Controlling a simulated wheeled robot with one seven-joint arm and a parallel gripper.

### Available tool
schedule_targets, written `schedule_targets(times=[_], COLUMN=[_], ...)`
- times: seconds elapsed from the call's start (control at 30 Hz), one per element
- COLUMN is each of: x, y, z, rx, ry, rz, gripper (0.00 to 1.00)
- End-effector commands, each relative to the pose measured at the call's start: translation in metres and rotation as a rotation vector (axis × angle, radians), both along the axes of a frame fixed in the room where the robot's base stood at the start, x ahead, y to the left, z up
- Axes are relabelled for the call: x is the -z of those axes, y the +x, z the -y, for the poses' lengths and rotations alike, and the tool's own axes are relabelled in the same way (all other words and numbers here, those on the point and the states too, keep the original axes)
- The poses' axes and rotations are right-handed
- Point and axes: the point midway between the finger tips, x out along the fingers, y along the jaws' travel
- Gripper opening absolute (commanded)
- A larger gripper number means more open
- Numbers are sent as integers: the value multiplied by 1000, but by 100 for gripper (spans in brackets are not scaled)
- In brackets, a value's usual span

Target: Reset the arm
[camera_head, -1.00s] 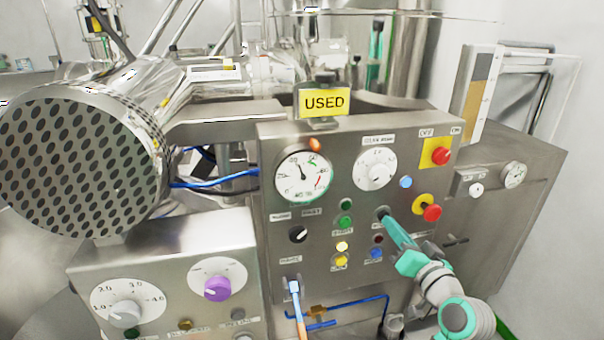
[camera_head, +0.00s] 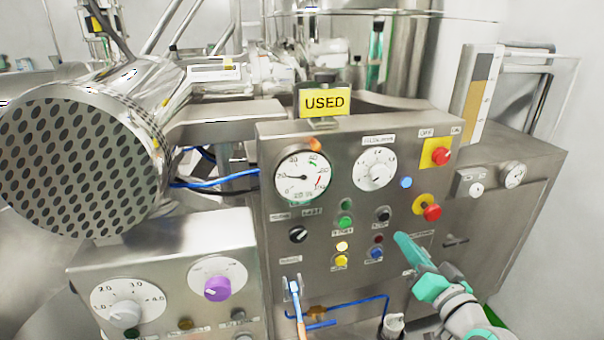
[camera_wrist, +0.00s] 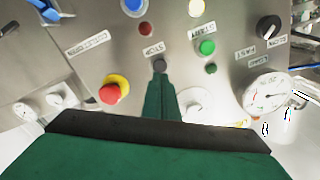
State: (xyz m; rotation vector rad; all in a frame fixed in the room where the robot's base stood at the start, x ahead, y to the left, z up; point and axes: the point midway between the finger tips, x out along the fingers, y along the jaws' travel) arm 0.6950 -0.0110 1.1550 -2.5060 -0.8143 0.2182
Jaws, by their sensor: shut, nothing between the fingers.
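My gripper (camera_head: 404,243) is teal-green and shut, with nothing in it. In the head view it is in front of the lower right of the steel control panel (camera_head: 330,250). It is apart from the black button (camera_head: 383,214), which shows in full. In the wrist view my gripper's fingers (camera_wrist: 160,85) point at the panel, and their tips overlap the dark stop button (camera_wrist: 160,66) in the picture.
The panel carries a pressure gauge (camera_head: 303,177), a white dial (camera_head: 375,170), red knobs on yellow (camera_head: 441,156) (camera_head: 432,212) and several coloured buttons. A yellow USED sign (camera_head: 325,102) stands on top. A perforated steel drum (camera_head: 80,165) is left. Blue tubing (camera_head: 350,304) runs below.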

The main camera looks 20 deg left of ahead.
Motion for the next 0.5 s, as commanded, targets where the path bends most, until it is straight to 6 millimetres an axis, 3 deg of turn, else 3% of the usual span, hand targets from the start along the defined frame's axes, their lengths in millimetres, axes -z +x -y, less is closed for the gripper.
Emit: schedule_targets(times=[0.5], x=[6], y=[0], z=[0], rx=[8], ry=[4], rz=[-5], gripper=[0])
